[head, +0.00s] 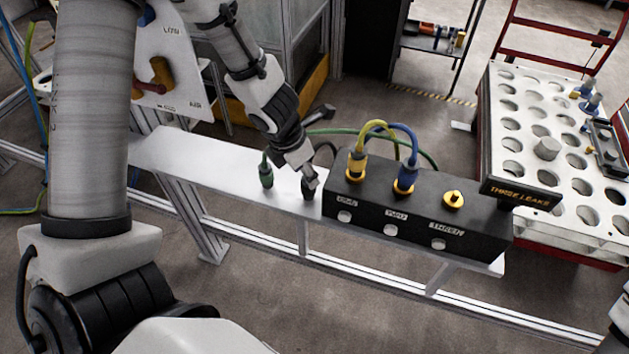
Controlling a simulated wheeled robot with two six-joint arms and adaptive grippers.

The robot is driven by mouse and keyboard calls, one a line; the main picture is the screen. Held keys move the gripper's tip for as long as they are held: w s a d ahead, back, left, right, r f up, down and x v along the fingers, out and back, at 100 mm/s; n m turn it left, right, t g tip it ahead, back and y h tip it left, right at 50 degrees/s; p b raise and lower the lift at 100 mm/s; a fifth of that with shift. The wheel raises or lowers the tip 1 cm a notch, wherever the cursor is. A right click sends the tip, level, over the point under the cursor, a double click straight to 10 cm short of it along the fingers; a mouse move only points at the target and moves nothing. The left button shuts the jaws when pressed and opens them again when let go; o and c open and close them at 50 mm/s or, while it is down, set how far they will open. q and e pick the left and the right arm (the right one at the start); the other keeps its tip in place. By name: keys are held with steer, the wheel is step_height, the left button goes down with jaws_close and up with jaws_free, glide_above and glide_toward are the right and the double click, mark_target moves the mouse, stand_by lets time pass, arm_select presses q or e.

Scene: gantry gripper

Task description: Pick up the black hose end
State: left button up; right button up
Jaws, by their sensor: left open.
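The black hose end (308,188) stands upright on the silver shelf (220,160), just left of the black box. Its dark hose loops up behind my gripper. My left gripper (311,178) reaches down from the upper left, with its fingertips at the top of the black hose end. The jaws are open; the view does not show clearly whether they touch it. The green hose end (266,172) stands on the shelf just left of it. My right gripper is out of view.
The black box (415,215) carries a yellow hose plug (356,165), a blue hose plug (404,180) and a yellow port (453,200). A white rack with round holes (535,230) stands at right. The shelf's left part is clear.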

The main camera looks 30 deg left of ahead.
mark_target(305, 182)
arm_select(q)
steer(key=b+x, duration=0.1)
steer(key=x, duration=0.1)
steer(key=b+x, duration=0.3)
steer(key=x, duration=0.1)
steer(key=shift+s+a+f, duration=0.1)
steer(key=shift+s+f, duration=0.1)
steer(key=shift+f, duration=0.15)
steer(key=shift+w+f+b, duration=0.15)
steer(key=shift+f+b, duration=0.15)
steer(key=shift+b, duration=0.15)
steer(key=shift+r, duration=0.15)
steer(key=shift+c, duration=0.7)
steer(key=c, duration=0.7)
steer(key=shift+r, duration=0.1)
